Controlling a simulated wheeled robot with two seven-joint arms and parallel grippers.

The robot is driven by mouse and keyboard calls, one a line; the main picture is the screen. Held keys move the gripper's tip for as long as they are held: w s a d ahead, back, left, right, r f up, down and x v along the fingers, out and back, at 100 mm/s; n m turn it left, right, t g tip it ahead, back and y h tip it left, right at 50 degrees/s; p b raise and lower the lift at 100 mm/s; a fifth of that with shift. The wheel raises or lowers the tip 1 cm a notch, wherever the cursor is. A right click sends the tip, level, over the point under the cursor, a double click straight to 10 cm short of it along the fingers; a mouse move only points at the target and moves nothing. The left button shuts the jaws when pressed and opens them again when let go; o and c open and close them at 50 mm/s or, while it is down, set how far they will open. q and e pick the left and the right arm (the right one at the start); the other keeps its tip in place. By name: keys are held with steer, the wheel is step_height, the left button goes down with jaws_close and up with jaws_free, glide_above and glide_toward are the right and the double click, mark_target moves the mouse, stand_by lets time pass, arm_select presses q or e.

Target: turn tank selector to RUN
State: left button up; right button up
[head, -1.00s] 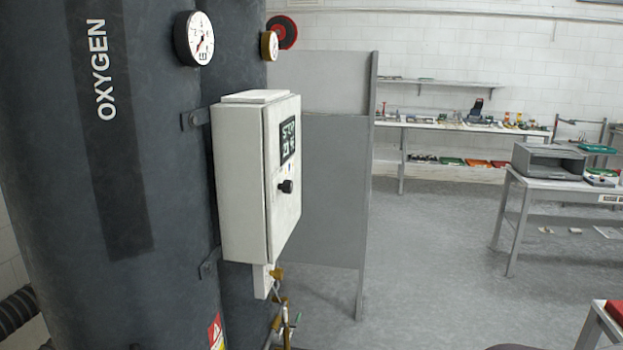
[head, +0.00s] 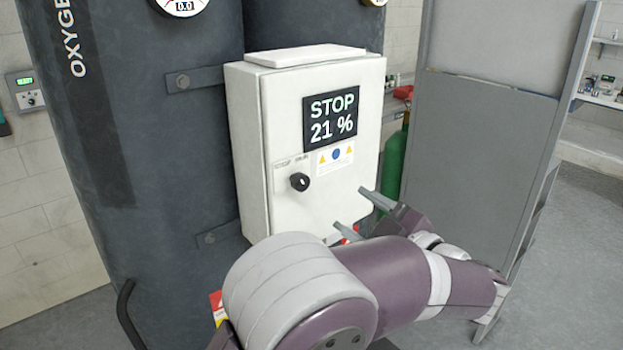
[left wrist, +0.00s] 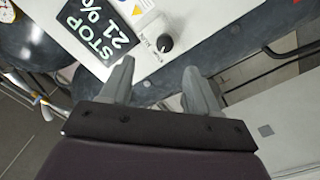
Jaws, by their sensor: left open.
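The tank selector is a black round knob (head: 300,181) low on the left of the door of a white control box (head: 252,150). The box's display (head: 331,118) reads STOP 21 %. The knob also shows in the left wrist view (left wrist: 165,43), beyond my fingertips. My left gripper (head: 363,207) is open and empty in front of the box's lower right corner, to the right of and below the knob. Its two fingers (left wrist: 157,75) show apart in the left wrist view, not touching the knob. The small labels by the knob are too small to read. My right gripper is not in view.
Dark oxygen tanks (head: 120,130) stand behind and left of the box. A grey partition (head: 480,150) and a green cylinder (head: 394,160) stand to its right. A small wall panel (head: 27,92) hangs at far left.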

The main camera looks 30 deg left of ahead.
mark_target(304, 184)
arm_select(q)
steer(key=shift+g, duration=0.4)
steer(key=p+x, duration=0.1)
steer(key=x, duration=0.3)
steer(key=p+x, duration=0.1)
steer(key=x, duration=0.3)
steer(key=p+x, duration=0.1)
steer(key=x, duration=0.3)
steer(key=shift+s+a+r, duration=0.15)
steer(key=shift+s+a, duration=0.2)
steer(key=c, duration=1)
